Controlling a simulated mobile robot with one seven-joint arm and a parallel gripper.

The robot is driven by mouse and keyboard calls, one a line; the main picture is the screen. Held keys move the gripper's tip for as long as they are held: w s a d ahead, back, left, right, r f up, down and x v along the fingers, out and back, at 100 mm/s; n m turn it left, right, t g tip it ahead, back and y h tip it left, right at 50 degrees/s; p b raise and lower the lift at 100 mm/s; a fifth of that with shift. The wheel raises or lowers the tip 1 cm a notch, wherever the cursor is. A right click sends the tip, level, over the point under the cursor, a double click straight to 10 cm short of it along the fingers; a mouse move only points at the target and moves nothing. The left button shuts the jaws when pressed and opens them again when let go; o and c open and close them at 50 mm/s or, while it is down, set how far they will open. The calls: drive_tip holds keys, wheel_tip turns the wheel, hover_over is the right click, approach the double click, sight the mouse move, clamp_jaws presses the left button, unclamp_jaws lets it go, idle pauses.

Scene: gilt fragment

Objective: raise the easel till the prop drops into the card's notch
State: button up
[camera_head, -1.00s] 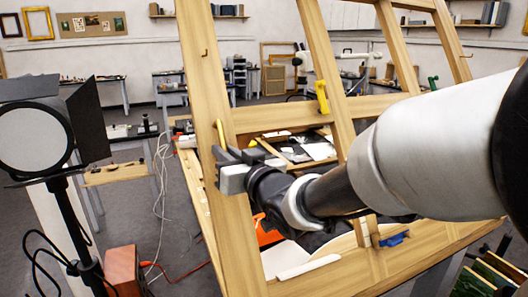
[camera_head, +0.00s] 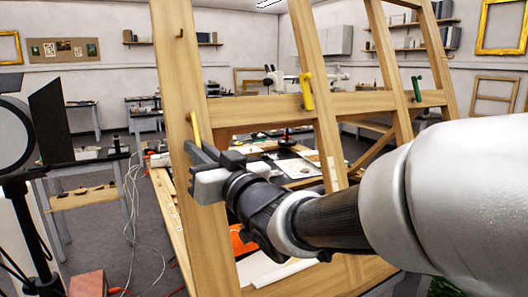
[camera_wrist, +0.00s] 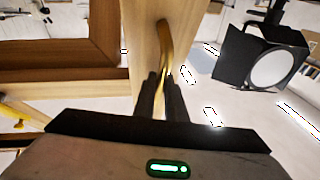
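The wooden easel (camera_head: 178,95) is a slanted frame of pale rails with a crossbar. My gripper (camera_head: 200,160) is at its left rail. In the wrist view, my gripper's dark fingers (camera_wrist: 162,97) are close together around the lower end of a curved brass handle (camera_wrist: 166,45) on the rail. The handle also shows in the head view as a yellow bar (camera_head: 196,130). A pale marked strip (camera_head: 333,173) lies against a middle rail; I cannot tell if it is the card. The prop and the notch cannot be made out; my arm covers much of the easel's lower part.
A black studio lamp (camera_head: 50,120) stands at the left, and shows in the wrist view (camera_wrist: 265,60). A yellow clamp (camera_head: 307,90) and a green one (camera_head: 416,88) sit on the easel. A bench (camera_head: 75,195) stands behind the lamp.

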drive_tip(key=o, duration=0.4)
drive_tip(key=shift+s+d+r, duration=0.1)
drive_tip(key=shift+s+d, duration=0.05)
drive_tip(key=shift+s, duration=0.1)
drive_tip(key=shift+o, duration=0.2)
drive_tip(key=b+v, duration=0.7)
drive_tip(key=v, duration=1)
drive_tip(key=shift+s, duration=0.1)
